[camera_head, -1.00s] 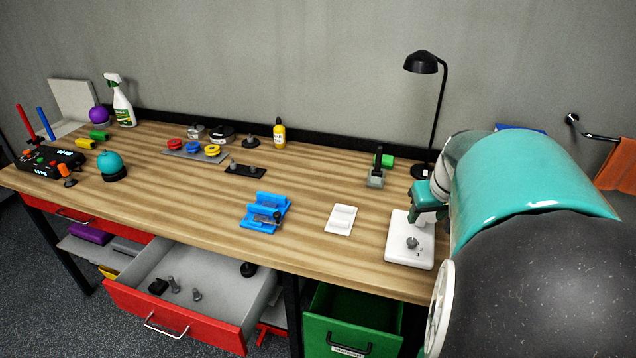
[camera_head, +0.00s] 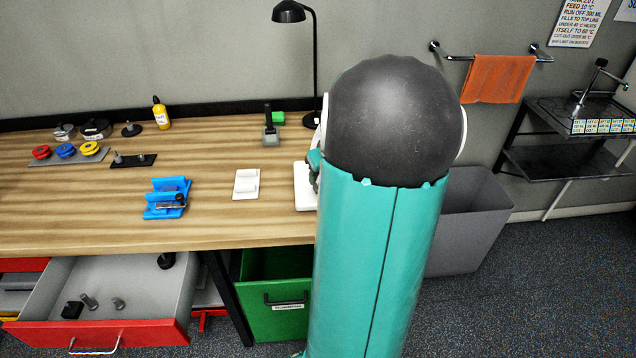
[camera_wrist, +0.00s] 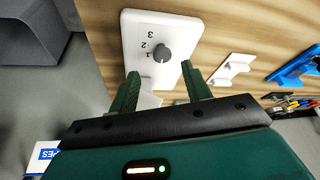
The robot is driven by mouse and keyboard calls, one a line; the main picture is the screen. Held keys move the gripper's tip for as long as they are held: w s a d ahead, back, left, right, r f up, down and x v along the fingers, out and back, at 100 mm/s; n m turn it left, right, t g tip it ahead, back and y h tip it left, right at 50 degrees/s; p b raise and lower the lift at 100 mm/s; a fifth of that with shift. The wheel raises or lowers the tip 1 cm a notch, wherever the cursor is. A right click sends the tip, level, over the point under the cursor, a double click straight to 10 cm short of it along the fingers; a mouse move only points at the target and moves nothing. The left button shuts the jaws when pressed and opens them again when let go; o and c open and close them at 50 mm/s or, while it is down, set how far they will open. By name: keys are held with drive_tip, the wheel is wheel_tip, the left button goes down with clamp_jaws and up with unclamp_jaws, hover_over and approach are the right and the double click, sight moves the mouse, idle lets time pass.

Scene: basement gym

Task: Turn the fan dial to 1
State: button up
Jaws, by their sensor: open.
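The fan dial is a grey round knob (camera_wrist: 161,54) on a white panel (camera_wrist: 136,30) marked 3, 2 and 1. The numbers run along the knob's left side in the wrist view, with 1 closest to it. I cannot tell for sure which number the knob points to. My gripper (camera_wrist: 162,86) is open, its two green fingers apart at the panel's lower part, short of the knob, with nothing held. In the head view only the left edge of the white panel (camera_head: 303,190) shows; my arm hides the knob and most of the gripper.
On the wooden bench, a white holder (camera_head: 246,184) and a blue holder (camera_head: 166,198) lie left of the panel. A black lamp (camera_head: 313,70) stands behind. A grey bin (camera_head: 470,225) stands right.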

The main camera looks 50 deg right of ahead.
drive_tip(key=x, duration=0.5)
drive_tip(key=shift+w+a+f, duration=0.1)
drive_tip(key=shift+w+a, duration=0.05)
drive_tip(key=c, duration=1)
